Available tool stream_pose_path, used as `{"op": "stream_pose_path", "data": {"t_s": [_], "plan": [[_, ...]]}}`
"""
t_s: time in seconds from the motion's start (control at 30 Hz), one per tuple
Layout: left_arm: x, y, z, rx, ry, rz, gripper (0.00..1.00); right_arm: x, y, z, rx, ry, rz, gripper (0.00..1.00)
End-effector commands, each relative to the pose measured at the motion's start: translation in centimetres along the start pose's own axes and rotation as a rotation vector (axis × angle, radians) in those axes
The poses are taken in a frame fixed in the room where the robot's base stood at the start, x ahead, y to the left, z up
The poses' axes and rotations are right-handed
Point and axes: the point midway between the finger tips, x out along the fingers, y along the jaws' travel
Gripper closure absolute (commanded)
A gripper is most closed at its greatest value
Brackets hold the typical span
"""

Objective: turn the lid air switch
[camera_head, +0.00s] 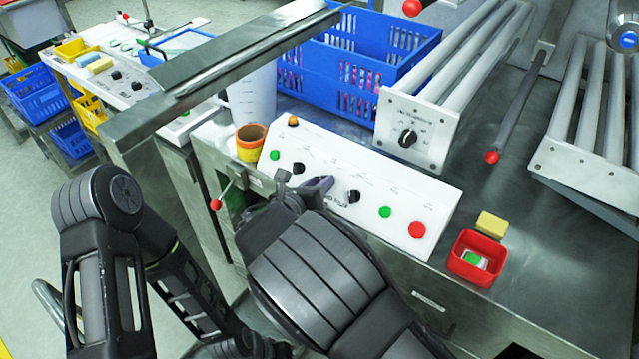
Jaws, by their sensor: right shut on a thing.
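A white sloped control panel (330,207) sits on the front of the metal bench. It carries a black rotary switch (298,168) on its left part and another black rotary switch (353,197) near its middle. The labels are too small to tell which is the lid air switch. The wrist hides the panel's lower edge there. My left arm shows at the lower left, but its gripper is not in view.
Green buttons and a red button (417,230) are on the panel. A red tray (474,262) and a yellow sponge (491,224) lie to its right. A red-tipped lever (216,204) is left of my right gripper. A blue crate (335,75) stands behind, beside a roller unit's knob plate (425,115).

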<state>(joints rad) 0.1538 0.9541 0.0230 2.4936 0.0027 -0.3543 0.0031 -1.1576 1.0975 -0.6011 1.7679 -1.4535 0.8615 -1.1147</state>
Motion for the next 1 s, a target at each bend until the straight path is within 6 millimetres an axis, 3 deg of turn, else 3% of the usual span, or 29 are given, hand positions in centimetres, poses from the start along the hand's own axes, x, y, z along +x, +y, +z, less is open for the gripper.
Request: {"op": "stream_pose_path", "data": {"t_s": [0.37, 1.0], "plan": [[2.1, -0.7, -0.2, 0.004, 0.005, 0.006, 1.0, 0.1, 0.3, -0.3, 0.193, 0.0, -0.054, 1.0], [6.8, -2.5, -0.3, 0.005, 0.009, 0.006, 1.0, 0.1, 0.4, -0.2, 0.752, 0.0, -0.219, 1.0]]}}
